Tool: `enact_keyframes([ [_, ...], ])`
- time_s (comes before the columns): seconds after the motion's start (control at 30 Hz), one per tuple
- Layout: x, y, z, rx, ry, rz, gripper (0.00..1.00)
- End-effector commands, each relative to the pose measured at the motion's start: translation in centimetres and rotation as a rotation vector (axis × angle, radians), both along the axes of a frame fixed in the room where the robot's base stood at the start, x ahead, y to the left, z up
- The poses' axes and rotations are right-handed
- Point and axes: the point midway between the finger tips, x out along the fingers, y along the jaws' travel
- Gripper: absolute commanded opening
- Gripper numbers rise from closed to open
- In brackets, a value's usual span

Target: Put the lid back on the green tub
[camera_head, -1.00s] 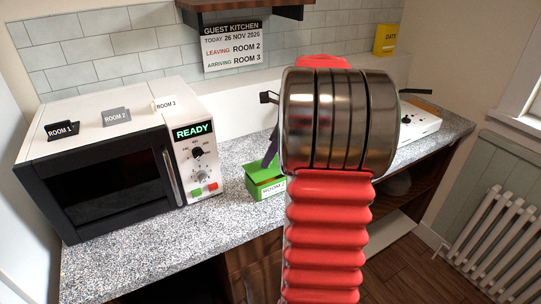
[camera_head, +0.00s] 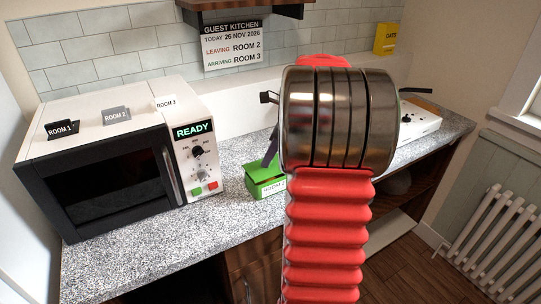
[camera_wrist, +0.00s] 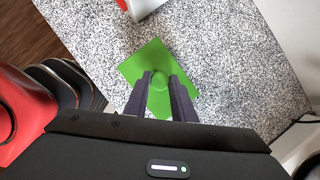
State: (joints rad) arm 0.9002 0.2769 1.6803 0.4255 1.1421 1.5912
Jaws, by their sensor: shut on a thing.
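The green tub (camera_head: 254,188) stands on the speckled worktop just right of the microwave, with a white room label on its front. The green lid (camera_wrist: 145,66) is square with a round knob, and it covers the tub from above in the wrist view. In the head view the lid (camera_head: 261,174) lies at the tub's top; I cannot tell if it is fully seated. My gripper (camera_wrist: 160,82) is shut on the lid's knob, its dark fingers on either side. In the head view my arm hides the gripper's right part and some of the tub's right side.
A microwave (camera_head: 105,185) reading READY stands close on the left, with small room signs on top. A white appliance (camera_head: 418,124) is at the right end of the worktop (camera_head: 225,218). The worktop's front edge is near the tub.

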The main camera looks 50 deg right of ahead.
Motion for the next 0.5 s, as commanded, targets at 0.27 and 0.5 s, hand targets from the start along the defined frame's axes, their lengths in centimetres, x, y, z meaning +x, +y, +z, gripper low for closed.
enact_keyframes([
  [0.27, -0.01, -0.01, -0.49, 0.000, 0.000, -0.001, 0.00],
  [0.5, -0.01, -0.04, -0.90, 0.000, 0.000, -0.001, 0.00],
])
